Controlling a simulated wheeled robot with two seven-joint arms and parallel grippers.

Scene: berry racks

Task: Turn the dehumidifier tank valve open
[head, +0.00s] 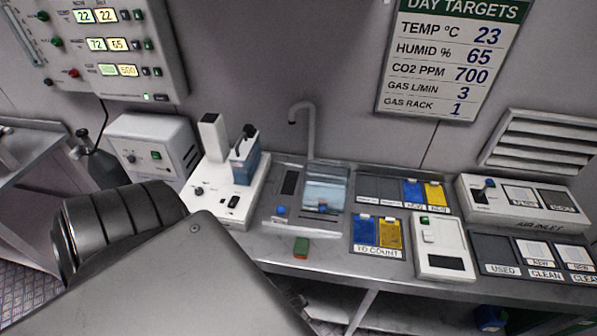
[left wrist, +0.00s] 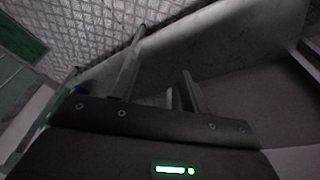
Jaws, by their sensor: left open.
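A white box unit (head: 150,150) with a small green switch stands at the back left, possibly the dehumidifier; no label on it is readable. I cannot make out a tank valve in either view. In the head view my left arm fills the lower left and its gripper is hidden. In the left wrist view my left gripper (left wrist: 158,90) has its two fingers apart, with nothing seen held between them. Beyond them are a patterned metal floor and dim grey surfaces. My right gripper is in neither view.
A dark gas cylinder (head: 103,168) stands left of the white unit. A blue object (head: 490,318) sits below the bench. A wall panel (head: 115,50) hangs upper left.

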